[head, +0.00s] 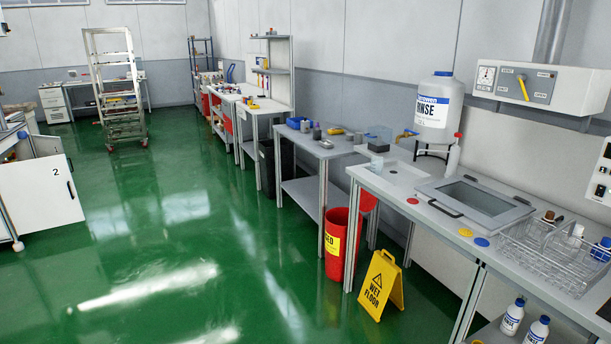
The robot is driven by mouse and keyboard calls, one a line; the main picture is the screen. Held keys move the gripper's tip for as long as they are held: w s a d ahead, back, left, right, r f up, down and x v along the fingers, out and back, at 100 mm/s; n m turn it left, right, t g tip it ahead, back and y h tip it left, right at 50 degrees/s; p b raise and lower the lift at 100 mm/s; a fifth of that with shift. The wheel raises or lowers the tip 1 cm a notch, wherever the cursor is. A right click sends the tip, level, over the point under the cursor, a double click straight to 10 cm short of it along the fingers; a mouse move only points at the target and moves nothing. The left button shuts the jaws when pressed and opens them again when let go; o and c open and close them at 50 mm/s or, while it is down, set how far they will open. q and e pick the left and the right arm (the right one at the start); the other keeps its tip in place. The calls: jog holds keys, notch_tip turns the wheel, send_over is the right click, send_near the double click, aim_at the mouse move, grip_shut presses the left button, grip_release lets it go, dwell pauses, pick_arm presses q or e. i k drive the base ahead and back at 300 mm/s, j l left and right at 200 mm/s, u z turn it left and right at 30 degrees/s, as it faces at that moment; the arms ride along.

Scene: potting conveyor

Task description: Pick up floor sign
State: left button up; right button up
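A yellow floor sign (382,285) with a black warning triangle and the words "WET FLOOR" stands upright, in an A-shape, on the green floor. It is in front of the near workbench, close to one of its legs, right of the middle of the head view. Its front panel faces me; most of its rear panel is hidden. Neither of my grippers shows in the head view.
A red bin (336,243) stands left of the sign. The near workbench (402,208) carries a hatch (478,198), a wire basket (545,252) and a rinse tank (438,108). White bottles (512,317) sit below it. Open green floor (215,255) lies to the left.

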aim_at(383, 280)
jog(key=i+u, duration=0.25)
jog(key=i, duration=1.8)
jog(key=i+l+z, duration=0.2)
jog(key=i+z, duration=0.25)
jog(key=i+j+z, duration=0.1)
jog(key=i+z, duration=0.35)
jog(key=i, duration=0.2)
jog(key=i+j+z, duration=0.2)
jog(key=i+z, duration=0.25)
jog(key=i, duration=0.15)
jog(key=i+z, duration=0.1)
jog(key=i, duration=0.55)
